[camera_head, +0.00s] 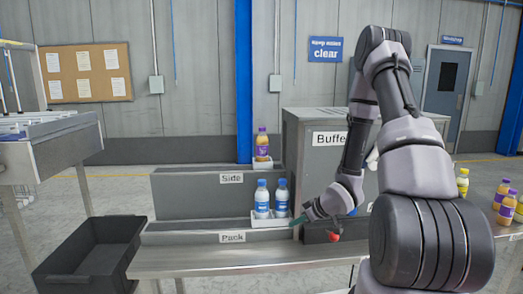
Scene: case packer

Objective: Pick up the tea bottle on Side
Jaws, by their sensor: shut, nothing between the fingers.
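Two blue-labelled bottles (272,196) stand in a white tray (270,221) on the lower "Pack" tier. A black crate (92,255) is at lower left. A grey "Buffer" cabinet (302,150) stands behind my arm. More amber bottles (507,206) and a yellow one (463,183) are at right.

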